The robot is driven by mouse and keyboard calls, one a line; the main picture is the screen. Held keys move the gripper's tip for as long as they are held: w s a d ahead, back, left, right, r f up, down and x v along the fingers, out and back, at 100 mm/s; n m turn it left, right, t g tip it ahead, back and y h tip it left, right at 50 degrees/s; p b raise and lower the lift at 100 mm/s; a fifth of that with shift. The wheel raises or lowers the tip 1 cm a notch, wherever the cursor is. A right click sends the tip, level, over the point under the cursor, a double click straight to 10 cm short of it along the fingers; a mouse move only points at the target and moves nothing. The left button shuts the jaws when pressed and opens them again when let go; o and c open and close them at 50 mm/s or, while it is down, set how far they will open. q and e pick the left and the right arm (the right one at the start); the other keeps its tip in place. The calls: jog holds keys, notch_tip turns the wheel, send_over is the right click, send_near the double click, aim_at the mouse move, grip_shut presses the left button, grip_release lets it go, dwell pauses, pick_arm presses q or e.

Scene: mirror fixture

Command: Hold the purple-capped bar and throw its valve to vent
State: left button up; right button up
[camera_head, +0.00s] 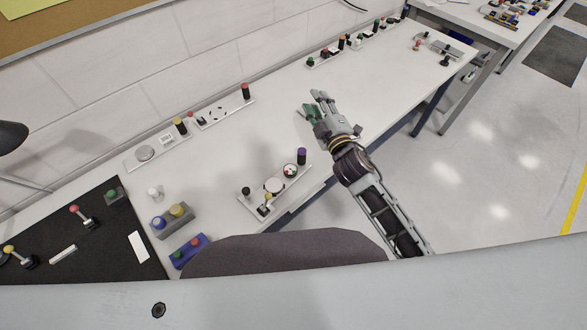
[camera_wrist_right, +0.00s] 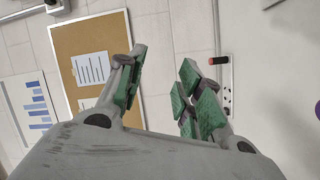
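The purple-capped bar (camera_head: 258,196) is a light plate on the white table near its front edge. It carries a purple-topped post (camera_head: 301,155), a small round gauge (camera_head: 290,171), a pale disc and a black-topped knob (camera_head: 246,191). A small yellow-topped lever (camera_head: 267,199), maybe the valve, stands at its near end; its exact setting is too small to tell. My right gripper (camera_head: 318,106) is above the table, beyond and right of the bar, not touching it. In the wrist view its green-padded fingers (camera_wrist_right: 160,88) are apart and empty. My left gripper is not in view.
A blue box (camera_head: 188,250) and a grey box (camera_head: 174,217) sit left of the purple-capped bar. The table's middle is clear.

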jog(key=s+a+r+n+g+y, duration=0.35)
jog(key=a+n+y, duration=0.35)
jog(key=n, duration=0.3)
jog(key=s+a+r+n+g+y, duration=0.2)
jog(key=a+r+n+g+y, duration=0.2)
jog(key=a+n+y, duration=0.45)
jog(key=s+a+f+n+g+h, duration=0.2)
jog(key=s+f+n+g, duration=0.25)
jog(key=n+g, duration=0.5)
jog(key=s+d+f+n+g+h, duration=0.4)
jog(key=d+f+n+h, duration=0.5)
jog(key=f, duration=0.4)
jog(key=shift+s+d+n+g+h, duration=0.35)
jog(key=shift+s+n, duration=0.15)
jog(key=shift+n, duration=0.3)
